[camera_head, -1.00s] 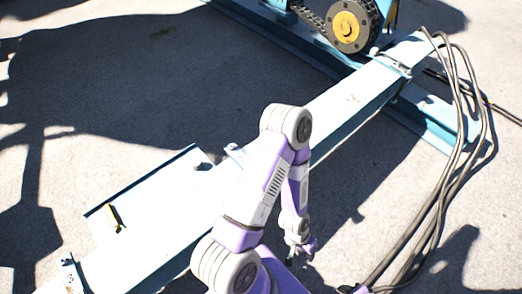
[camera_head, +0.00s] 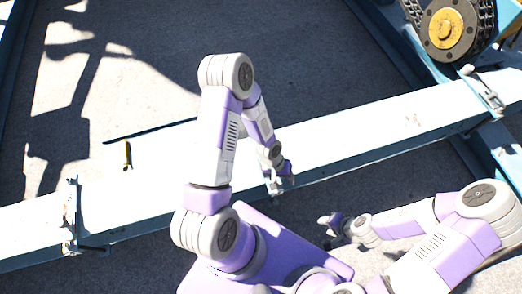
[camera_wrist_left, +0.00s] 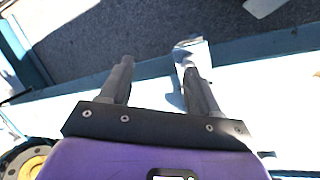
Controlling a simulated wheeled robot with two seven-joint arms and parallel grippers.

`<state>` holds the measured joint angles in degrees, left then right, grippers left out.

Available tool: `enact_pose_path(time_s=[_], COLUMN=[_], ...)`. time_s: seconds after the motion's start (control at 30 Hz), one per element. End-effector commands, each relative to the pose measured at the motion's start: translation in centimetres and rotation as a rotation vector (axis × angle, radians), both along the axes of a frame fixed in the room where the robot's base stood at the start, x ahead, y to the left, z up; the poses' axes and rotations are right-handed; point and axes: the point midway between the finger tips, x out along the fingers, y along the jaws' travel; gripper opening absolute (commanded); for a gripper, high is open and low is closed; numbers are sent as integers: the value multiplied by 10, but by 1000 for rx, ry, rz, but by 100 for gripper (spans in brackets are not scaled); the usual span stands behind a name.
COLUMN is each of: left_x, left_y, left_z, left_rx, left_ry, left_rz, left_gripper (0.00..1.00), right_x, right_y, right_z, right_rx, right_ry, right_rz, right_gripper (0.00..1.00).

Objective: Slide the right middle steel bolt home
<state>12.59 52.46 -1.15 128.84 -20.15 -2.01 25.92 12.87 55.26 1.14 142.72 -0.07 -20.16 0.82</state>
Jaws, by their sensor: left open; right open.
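My left gripper (camera_head: 276,184) is open and empty at the near edge of the long pale beam (camera_head: 350,135) in the head view. In the left wrist view its two fingers (camera_wrist_left: 155,75) are spread over the beam. A small pale metal bracket (camera_wrist_left: 190,48) shows by the tip of the right-hand finger; I cannot tell whether they touch. No bolt can be made out clearly there. One steel latch fitting (camera_head: 70,215) sits across the beam at left, another (camera_head: 484,92) at right. My right gripper (camera_head: 328,226) is open and empty, in front of the beam.
A yellow hub with a chain wheel (camera_head: 446,28) stands at the upper right. Blue steel rails (camera_head: 385,45) run beyond the beam. Shaded concrete (camera_head: 300,60) behind it is clear.

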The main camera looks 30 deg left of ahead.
Motion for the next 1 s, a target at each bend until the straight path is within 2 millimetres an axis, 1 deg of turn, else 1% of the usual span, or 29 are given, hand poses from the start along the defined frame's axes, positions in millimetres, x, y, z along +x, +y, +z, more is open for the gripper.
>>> enact_pose_path(time_s=[0.03, 0.07, 0.1, 0.17, 0.2, 0.3, 0.37, 0.47, 0.8, 0.9, 1.0], left_x=[20, 29, 40, 56, 64, 80, 85, 89, 88, 88, 88], left_y=[18, 29, 44, 68, 83, 111, 122, 129, 128, 128, 128], left_z=[-6, -7, -8, -8, -7, -3, -2, -8, -60, -69, -74], left_rx=[38, 64, 103, 166, 208, 291, 323, 345, 343, 343, 343], left_ry=[6, 14, 26, 37, 42, 46, 46, 46, 48, 47, 47], left_rz=[26, 43, 66, 104, 128, 178, 200, 214, 214, 213, 213], left_gripper=[62, 62, 62, 62, 62, 62, 62, 62, 62, 62, 62], right_x=[0, 0, 0, 0, 0, 0, 0, 0, 0, 0, 0], right_y=[0, 0, 0, 0, 0, 0, 0, 0, 0, 0, 0], right_z=[-8, -10, -13, -16, -18, -21, -22, -26, -44, -47, -48], right_rx=[0, 0, 0, -1, 0, 0, 0, 0, 0, 0, 0], right_ry=[1, 1, 1, 1, 1, 0, 0, 0, 0, 0, 0], right_rz=[-1, -1, -1, -1, -1, -1, 0, 0, 0, 0, 0], right_gripper=[43, 43, 43, 43, 43, 43, 43, 43, 43, 43, 43])
